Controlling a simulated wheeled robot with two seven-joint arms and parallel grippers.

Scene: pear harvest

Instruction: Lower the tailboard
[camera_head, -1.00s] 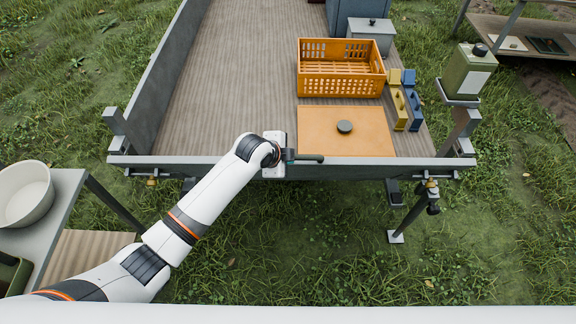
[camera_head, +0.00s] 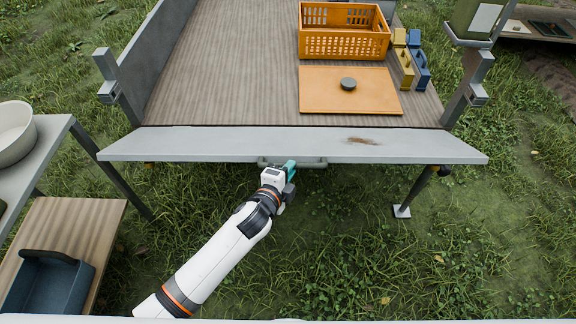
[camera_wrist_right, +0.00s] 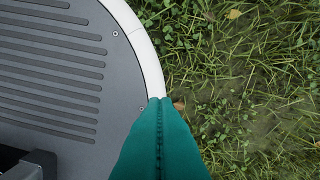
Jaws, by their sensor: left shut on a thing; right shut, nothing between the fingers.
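The grey tailboard (camera_head: 215,145) lies across the rear of the trailer bed in the head view. It is tilted out toward me, with its broad face and a rusty patch (camera_head: 362,141) showing. A grey-green bar handle (camera_head: 312,162) sits at the middle of its near edge. My left gripper (camera_head: 289,168) is shut on the handle, below that edge. My right gripper (camera_wrist_right: 158,102) shows only in the right wrist view, its teal fingers together and empty above the grass beside my own base.
On the bed (camera_head: 225,75) are an orange board (camera_head: 325,88) with a dark round knob, an orange crate (camera_head: 343,44), and yellow (camera_head: 405,68) and blue (camera_head: 421,70) items. A support leg (camera_head: 415,190) stands at right. Tables with a bowl (camera_head: 14,130) and blue bin (camera_head: 45,285) are at left.

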